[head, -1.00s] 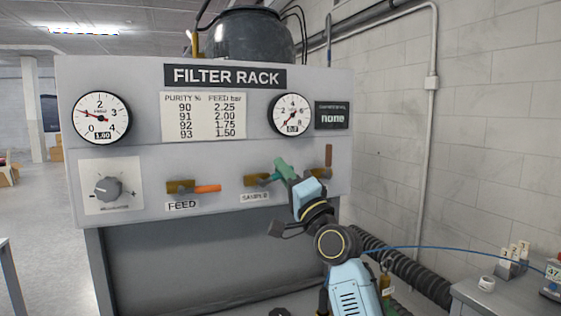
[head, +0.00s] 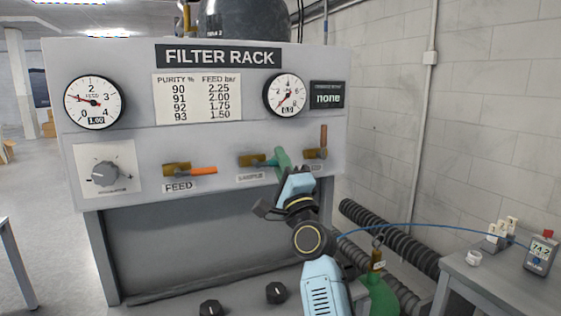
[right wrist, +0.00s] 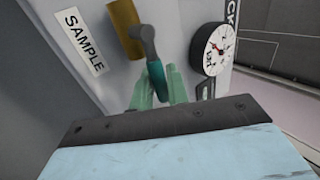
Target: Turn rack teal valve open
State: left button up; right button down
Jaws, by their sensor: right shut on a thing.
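The SAMPLE valve on the rack front has a brass body (head: 249,161) and a teal handle (head: 268,162) that points right, roughly level, in the head view. My right gripper (head: 282,160) has green fingers and is shut on the teal handle. In the right wrist view, the handle's teal grip (right wrist: 156,80) lies between the green fingers (right wrist: 158,92), with the brass body (right wrist: 125,28) above it. The SAMPLE label (right wrist: 80,40) is to its left. The handle's tip is partly hidden by my fingers in the head view. My left gripper is not in view.
The FEED valve (head: 177,169) with an orange handle is to the left. A valve with an upright brown handle (head: 323,135) stands close on the right. The left gauge (head: 94,102) reads 1.00; the right gauge (head: 285,95) shows about 0.0. A side table (head: 470,275) is at right.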

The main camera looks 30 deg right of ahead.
jog(key=c, duration=1.4)
grip_release()
jog(key=b+v, duration=0.3)
jog(key=v, duration=1)
jog(key=shift+s, duration=0.25)
